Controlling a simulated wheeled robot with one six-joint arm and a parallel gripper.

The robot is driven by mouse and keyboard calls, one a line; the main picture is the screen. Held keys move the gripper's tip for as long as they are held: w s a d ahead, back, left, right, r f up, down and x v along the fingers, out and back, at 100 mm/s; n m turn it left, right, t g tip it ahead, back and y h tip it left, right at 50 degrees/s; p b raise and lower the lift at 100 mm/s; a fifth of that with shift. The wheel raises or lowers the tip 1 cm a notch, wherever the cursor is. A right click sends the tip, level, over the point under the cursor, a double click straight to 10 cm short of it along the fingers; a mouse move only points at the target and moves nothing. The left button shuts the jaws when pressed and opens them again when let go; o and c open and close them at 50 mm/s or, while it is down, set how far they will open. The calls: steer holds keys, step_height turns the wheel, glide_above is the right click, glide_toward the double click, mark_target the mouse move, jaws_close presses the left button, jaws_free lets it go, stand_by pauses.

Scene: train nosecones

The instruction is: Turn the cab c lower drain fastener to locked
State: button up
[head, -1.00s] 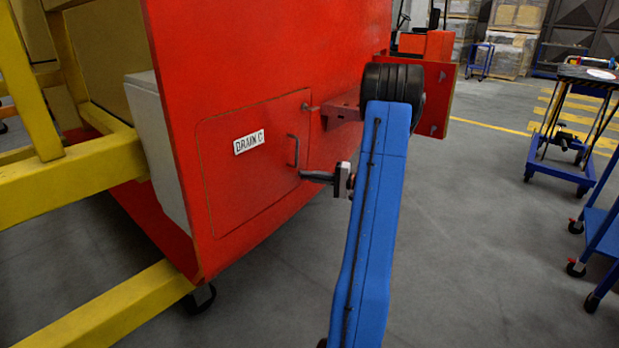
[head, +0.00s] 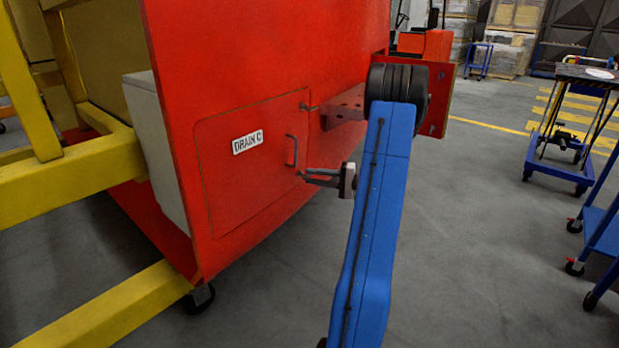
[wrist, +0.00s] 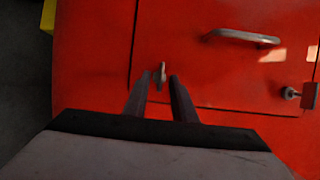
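The red drain door (head: 240,180) has a DRAIN C label (head: 248,142) and a vertical handle (head: 291,150). My gripper (head: 307,176) is at the door's lower right edge in the head view, covering the lower fastener there. In the wrist view, the small grey lower fastener (wrist: 162,74) stands between the tips of my gripper (wrist: 159,77). The two fingers are apart, with gaps beside the fastener; contact is not visible. The fastener looks narrow and upright in that view.
The upper fastener (head: 308,107) is at the door's upper right corner; it also shows in the wrist view (wrist: 290,92). A red bracket (head: 345,105) juts out behind my arm. Yellow frame bars (head: 70,180) stand left. Open floor lies right, with blue carts (head: 560,165).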

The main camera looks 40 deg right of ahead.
steer(key=v, duration=1.5)
steer(key=shift+d, duration=0.15)
steer(key=shift+s+f, duration=0.1)
steer(key=w+a+r+n+g, duration=0.15)
steer(key=a+g, duration=0.25)
steer(key=a, duration=0.7)
steer(key=w+a+r+n+g, duration=0.1)
steer(key=a+r+n+g, duration=0.15)
steer(key=a, duration=0.85)
steer(key=w+a+r+n+g, duration=0.1)
steer(key=a+r+n+g, duration=0.3)
steer(key=a, duration=0.7)
steer(key=s+a+n+h, duration=0.4)
steer(key=s+a+h, duration=0.5)
steer(key=s+a, duration=0.8)
steer(key=shift+s+a+r, duration=0.2)
steer(key=shift+s+a, duration=0.15)
steer(key=shift+s, duration=0.5)
